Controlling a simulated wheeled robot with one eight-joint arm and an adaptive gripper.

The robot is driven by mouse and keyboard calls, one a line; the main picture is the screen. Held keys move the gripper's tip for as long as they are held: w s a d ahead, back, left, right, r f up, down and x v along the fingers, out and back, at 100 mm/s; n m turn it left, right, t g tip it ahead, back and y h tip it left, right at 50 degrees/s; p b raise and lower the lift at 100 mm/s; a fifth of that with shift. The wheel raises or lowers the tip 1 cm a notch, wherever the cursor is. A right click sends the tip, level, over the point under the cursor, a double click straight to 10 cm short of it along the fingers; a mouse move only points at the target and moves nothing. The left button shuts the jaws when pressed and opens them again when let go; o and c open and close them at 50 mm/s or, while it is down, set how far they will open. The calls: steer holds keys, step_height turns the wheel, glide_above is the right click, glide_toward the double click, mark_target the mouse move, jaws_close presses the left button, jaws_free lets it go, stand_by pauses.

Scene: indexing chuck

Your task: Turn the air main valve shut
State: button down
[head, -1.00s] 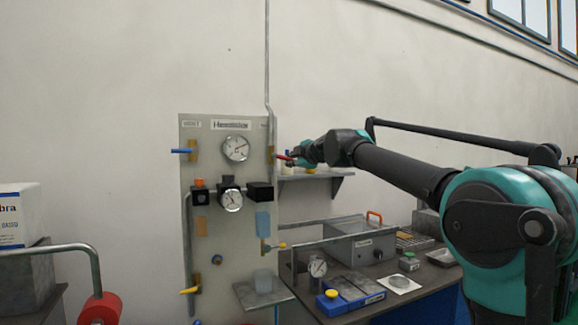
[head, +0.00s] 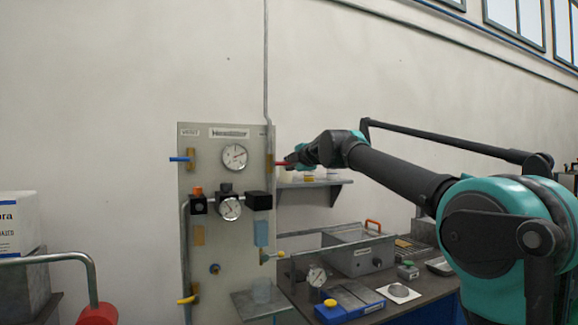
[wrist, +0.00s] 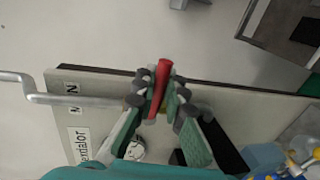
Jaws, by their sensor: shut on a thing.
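The air main valve is at the upper right edge of the grey panel (head: 225,270). Its red lever (head: 280,164) sticks out to the right, roughly level in the head view. In the wrist view the red lever (wrist: 161,80) stands between the two fingers, near part of a label that reads like MAIN (wrist: 72,101). My gripper (head: 291,161) is shut on the lever; both fingers also show in the wrist view (wrist: 157,97). The valve body is mostly hidden behind the fingers.
A grey pipe (head: 266,70) runs up the wall from the valve. A blue lever (head: 179,159) and a round gauge (head: 234,156) are on the same panel. A shelf (head: 318,184) and a workbench (head: 415,290) with several items lie below my arm.

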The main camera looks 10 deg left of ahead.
steer(key=c, duration=1.6)
jaws_free()
steer(key=shift+o, duration=0.2)
steer(key=v, duration=1.2)
